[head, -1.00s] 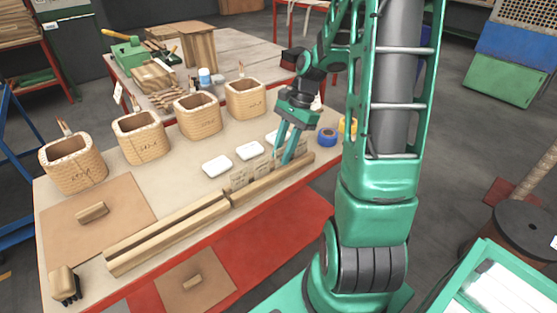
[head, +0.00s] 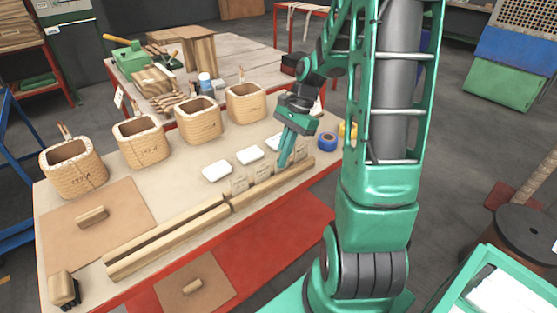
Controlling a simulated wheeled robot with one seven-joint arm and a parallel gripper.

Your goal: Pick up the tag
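Small tan tags with faint marks stand in a row along the wooden rail: one on the left (head: 239,184), one in the middle (head: 262,169). The right part of the row is partly hidden by my gripper (head: 284,158). My gripper points down at the right end of this row, its green fingertips close to the right-hand tag area. Its fingers overlap in this view, so I cannot tell the gap between them, nor whether they touch a tag.
White dishes (head: 217,171) lie behind the tags. A wooden rail (head: 170,235) runs along the front. A blue tape roll (head: 327,141) lies right of my gripper. A brown board (head: 120,205) lies at left.

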